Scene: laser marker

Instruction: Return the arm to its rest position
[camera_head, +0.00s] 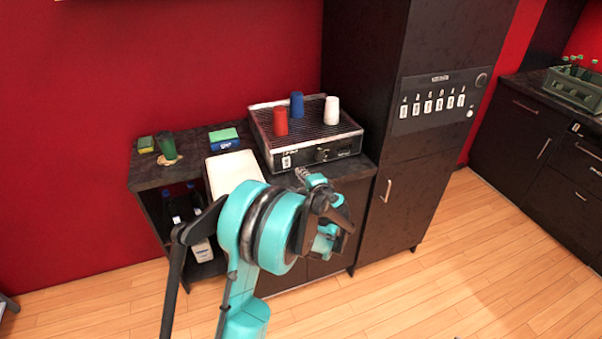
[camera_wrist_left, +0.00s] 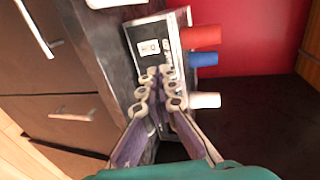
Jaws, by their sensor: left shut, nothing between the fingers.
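My left arm, teal and black, rises from the bottom middle of the head view. Its gripper (camera_head: 304,174) is in front of the machine's front face, with its fingers pointing toward it. In the left wrist view the gripper (camera_wrist_left: 159,72) has its fingertips close together and nothing held between them. The black machine (camera_head: 262,137) with a grated top stands on the dark counter. A red cup (camera_head: 280,122), a blue cup (camera_head: 297,104) and a white cup (camera_head: 331,110) stand upside down on it. My right gripper is not in view.
A white tray or box (camera_head: 232,172) is left of the machine, partly behind my arm. A blue-green box (camera_head: 224,138), a green cup (camera_head: 167,145) and a sponge (camera_head: 146,145) sit farther left. A tall dark cabinet (camera_head: 399,181) stands to the right. The wooden floor (camera_head: 470,260) is clear.

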